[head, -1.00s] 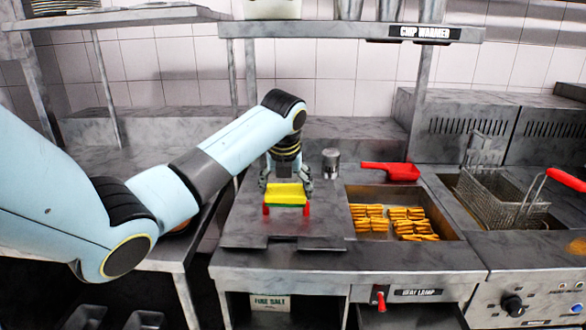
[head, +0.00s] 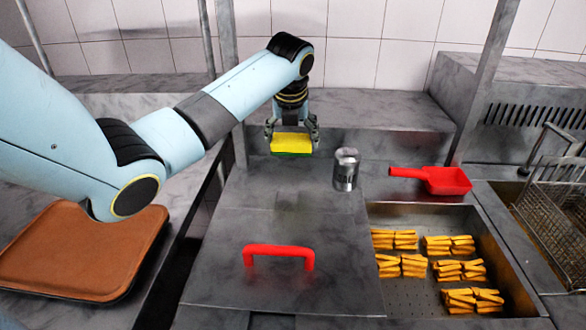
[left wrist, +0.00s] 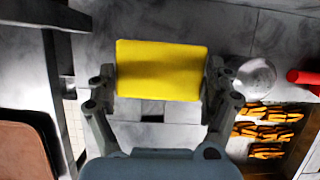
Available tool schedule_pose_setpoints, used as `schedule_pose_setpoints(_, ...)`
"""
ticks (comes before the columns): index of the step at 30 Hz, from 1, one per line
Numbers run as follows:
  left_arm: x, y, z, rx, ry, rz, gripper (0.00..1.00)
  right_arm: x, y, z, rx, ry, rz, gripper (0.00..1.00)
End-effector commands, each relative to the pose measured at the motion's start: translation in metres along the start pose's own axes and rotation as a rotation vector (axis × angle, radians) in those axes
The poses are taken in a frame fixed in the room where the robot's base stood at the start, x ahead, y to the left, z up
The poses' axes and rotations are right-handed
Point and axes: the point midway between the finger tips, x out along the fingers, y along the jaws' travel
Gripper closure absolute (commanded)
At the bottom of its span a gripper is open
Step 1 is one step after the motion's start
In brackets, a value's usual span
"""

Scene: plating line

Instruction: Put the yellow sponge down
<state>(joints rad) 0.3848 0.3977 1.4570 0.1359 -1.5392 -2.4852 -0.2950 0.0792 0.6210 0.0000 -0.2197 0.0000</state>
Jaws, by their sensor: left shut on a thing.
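The yellow sponge (head: 293,141) has a green underside and is in the jaws of my left gripper (head: 292,136), above the back part of the grey counter. In the left wrist view the sponge's yellow face (left wrist: 160,69) fills the space between the two fingers of the left gripper (left wrist: 160,82). The gripper is shut on it. I cannot tell exactly how high the sponge is above the counter. My right gripper is not in view.
A metal shaker (head: 346,169) stands right of the sponge, with a red scoop (head: 440,179) beyond it. A red handle (head: 278,250) is on the lid (head: 225,280) in front. A pan (head: 410,292) holds chips. A brown tray (head: 75,290) lies at left.

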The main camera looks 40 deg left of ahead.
Motion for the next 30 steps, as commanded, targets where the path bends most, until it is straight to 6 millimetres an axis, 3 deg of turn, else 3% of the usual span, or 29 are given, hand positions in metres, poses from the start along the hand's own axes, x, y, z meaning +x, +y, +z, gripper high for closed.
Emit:
schedule_pose_setpoints(6,0.038,0.000,-0.018,0.001,0.006,0.002,0.50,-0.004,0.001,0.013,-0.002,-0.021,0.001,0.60)
schedule_pose_setpoints(18,0.086,0.000,-0.037,0.001,0.004,0.001,0.50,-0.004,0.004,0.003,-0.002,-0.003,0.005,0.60)
schedule_pose_setpoints(29,0.091,0.000,-0.039,0.001,0.001,0.000,0.50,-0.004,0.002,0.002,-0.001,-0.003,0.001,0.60)
schedule_pose_setpoints(30,0.091,0.000,-0.039,0.001,0.001,0.000,0.11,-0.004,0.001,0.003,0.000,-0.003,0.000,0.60)
